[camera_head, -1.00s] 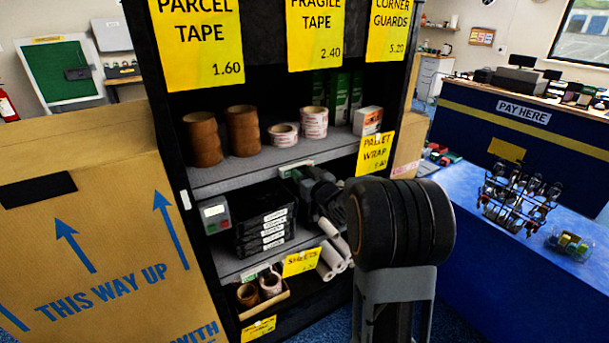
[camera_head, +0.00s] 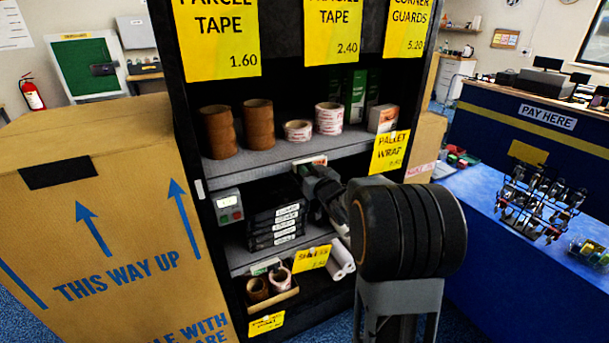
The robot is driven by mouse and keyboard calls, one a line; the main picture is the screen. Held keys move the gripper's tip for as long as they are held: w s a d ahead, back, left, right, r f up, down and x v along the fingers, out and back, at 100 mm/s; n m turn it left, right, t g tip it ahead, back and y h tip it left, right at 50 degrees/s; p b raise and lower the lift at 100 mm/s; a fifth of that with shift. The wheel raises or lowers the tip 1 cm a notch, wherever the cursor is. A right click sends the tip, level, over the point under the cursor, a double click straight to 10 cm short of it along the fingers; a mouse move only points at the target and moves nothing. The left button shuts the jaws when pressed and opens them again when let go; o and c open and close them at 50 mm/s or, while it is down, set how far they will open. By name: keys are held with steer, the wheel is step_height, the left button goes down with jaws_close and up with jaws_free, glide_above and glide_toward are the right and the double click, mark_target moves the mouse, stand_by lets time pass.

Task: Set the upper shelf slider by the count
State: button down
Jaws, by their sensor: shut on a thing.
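The upper shelf slider (camera_head: 310,162) is a small pale strip with green and red parts on the front edge of the upper shelf (camera_head: 250,170). My gripper (camera_head: 314,176) is shut on the slider, just below that edge. Its fingertips are small and dark here, so the exact grip is hard to see. Above it on the shelf stand two stacks of brown tape rolls (camera_head: 258,125), a low white-and-red roll (camera_head: 298,131), a taller white-and-red stack (camera_head: 329,118) and a small white-and-orange box (camera_head: 382,119). Green boxes (camera_head: 355,97) stand behind.
A grey device (camera_head: 228,207) with red and green buttons and stacked black cases (camera_head: 275,228) sit on the shelf below. A yellow pallet wrap card (camera_head: 389,151) hangs close right of my gripper. A large carton (camera_head: 90,210) stands left, a blue counter (camera_head: 500,245) right.

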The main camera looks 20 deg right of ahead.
steer(key=shift+a, duration=0.15)
steer(key=c, duration=1)
jaws_free()
steer(key=shift+s, duration=0.15)
steer(key=s, duration=1.3)
steer(key=shift+s+d+b, duration=0.25)
steer(key=shift+s+b, duration=0.05)
